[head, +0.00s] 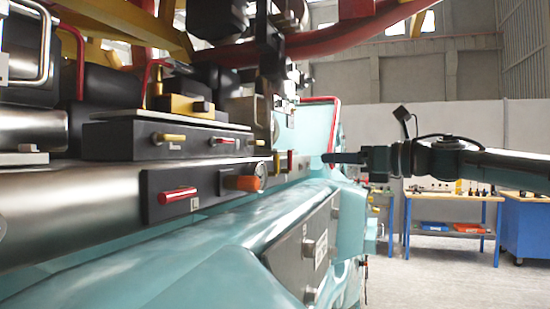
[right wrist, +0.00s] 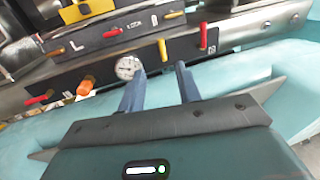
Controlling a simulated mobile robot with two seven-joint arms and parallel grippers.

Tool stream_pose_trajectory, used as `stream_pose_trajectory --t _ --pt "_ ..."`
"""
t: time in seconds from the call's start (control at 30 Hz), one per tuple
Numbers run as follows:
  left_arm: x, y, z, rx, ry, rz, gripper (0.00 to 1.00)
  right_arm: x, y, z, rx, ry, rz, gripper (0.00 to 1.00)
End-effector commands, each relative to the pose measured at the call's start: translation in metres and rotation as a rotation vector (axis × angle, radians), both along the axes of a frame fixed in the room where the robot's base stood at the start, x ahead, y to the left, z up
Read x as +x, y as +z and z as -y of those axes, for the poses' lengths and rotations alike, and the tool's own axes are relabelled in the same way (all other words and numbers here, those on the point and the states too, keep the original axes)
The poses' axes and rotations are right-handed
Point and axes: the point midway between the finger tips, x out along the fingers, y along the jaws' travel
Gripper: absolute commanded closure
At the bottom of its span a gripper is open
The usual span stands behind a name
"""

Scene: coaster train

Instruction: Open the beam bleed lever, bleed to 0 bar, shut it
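The beam panel (right wrist: 110,75) carries a round white gauge (right wrist: 128,67), an orange knob (right wrist: 86,84), a yellow lever (right wrist: 162,50) and red levers near the L (right wrist: 37,99) and R (right wrist: 204,38) marks. I cannot tell from labels which is the bleed lever. In the head view the L-side red lever (head: 177,195), orange knob (head: 242,183) and yellow lever (head: 290,160) show on the beam. My right gripper (right wrist: 160,70) is open and empty, pointing at the panel near the gauge and yellow lever, apparently apart from them. It shows side-on in the head view (head: 328,158). The gauge reading is too small to read. My left gripper is out of view.
An upper black box (head: 150,138) with yellow and red handles sits above the beam. A teal body (head: 230,235) bulges out below it. A red pipe (head: 340,45) runs overhead. Blue workbenches (head: 450,230) stand far behind; the floor at right is clear.

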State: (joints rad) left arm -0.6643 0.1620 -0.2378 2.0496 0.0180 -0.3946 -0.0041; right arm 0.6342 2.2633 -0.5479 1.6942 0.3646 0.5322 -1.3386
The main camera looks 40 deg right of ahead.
Motion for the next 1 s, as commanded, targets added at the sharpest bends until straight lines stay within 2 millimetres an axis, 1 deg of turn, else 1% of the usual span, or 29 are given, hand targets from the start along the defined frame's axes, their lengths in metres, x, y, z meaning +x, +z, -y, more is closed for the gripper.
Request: stream_pose_trajectory --t 0.17,0.27,0.43,0.6,0.8,1.0 --pt "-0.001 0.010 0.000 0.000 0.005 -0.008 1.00 0.023 0.002 -0.007 0.004 0.003 -0.005 0.66" --pt "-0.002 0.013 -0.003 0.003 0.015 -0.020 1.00 0.041 0.002 -0.012 0.003 0.004 -0.006 0.66" --pt "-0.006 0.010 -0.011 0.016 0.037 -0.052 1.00 0.070 0.002 -0.020 0.004 0.002 -0.006 0.66" --pt "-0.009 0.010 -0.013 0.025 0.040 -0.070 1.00 0.094 0.001 -0.027 0.003 0.001 -0.005 0.66" --pt "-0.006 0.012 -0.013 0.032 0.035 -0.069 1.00 0.114 0.000 -0.033 0.001 0.000 -0.003 0.66" --pt "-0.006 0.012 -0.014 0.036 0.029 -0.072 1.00 0.123 -0.001 -0.035 0.002 0.001 -0.002 0.66"
